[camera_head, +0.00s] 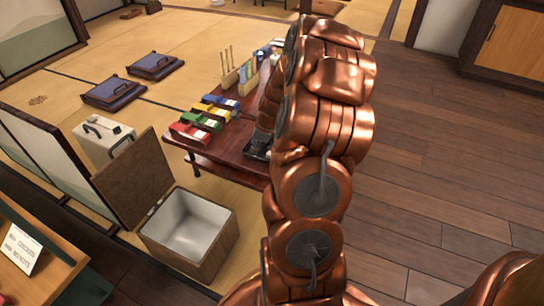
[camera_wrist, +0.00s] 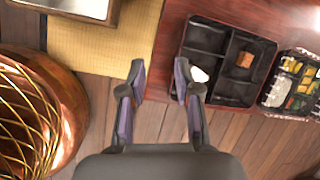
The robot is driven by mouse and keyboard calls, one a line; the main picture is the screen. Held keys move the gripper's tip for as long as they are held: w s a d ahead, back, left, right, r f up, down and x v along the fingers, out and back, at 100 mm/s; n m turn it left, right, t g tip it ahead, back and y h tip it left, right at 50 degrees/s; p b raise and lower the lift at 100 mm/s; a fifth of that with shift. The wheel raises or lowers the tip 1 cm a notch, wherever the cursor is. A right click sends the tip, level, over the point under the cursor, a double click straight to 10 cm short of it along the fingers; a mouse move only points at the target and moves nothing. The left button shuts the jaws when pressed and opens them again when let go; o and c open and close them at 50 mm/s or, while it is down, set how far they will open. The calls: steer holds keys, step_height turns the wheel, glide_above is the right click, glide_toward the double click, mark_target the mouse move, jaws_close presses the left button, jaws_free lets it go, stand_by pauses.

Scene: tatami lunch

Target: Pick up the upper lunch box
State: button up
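In the wrist view a black lunch box with compartments (camera_wrist: 232,30) lies open on the reddish wooden table (camera_wrist: 291,18). It holds a white lump and a brown block. A second black lunch box (camera_wrist: 262,100) with yellow and green food lies to its right, cut by the picture edge. I cannot tell which one is the upper. My gripper (camera_wrist: 160,74) is open and empty, left of the first box, with its right finger near or over that box's left edge. In the head view a dark box (camera_head: 259,147) shows at the table's edge, partly behind my arm; my gripper is hidden there.
Red, yellow, green and blue packages (camera_head: 205,121) lie on the low table (camera_head: 228,160). An open, empty crate (camera_head: 190,235) with a raised brown lid stands below left. Floor cushions (camera_head: 113,92) lie on the tatami. The wooden floor at right (camera_head: 450,160) is clear.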

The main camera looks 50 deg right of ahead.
steer(key=d+f+m, duration=0.1)
steer(key=f, duration=0.1)
steer(key=d+f+m+b, duration=0.1)
steer(key=d+f, duration=0.1)
steer(key=s+d+f+b, duration=0.1)
steer(key=d+f, duration=0.1)
steer(key=shift+d+m+h, duration=0.2)
steer(key=shift+m+h, duration=0.2)
steer(key=b+x, duration=0.1)
steer(key=x, duration=0.1)
steer(key=b+x, duration=0.1)
steer(key=x, duration=0.1)
steer(key=b+x, duration=0.1)
steer(key=x, duration=0.1)
steer(key=shift+w+a+f+b, duration=0.2)
steer(key=shift+w+a+b, duration=0.15)
steer(key=shift+w, duration=0.1)
steer(key=shift+w+d+f, duration=0.1)
steer(key=shift+w+f, duration=0.1)
steer(key=shift+f, duration=0.1)
steer(key=shift+r, duration=0.1)
jaws_close()
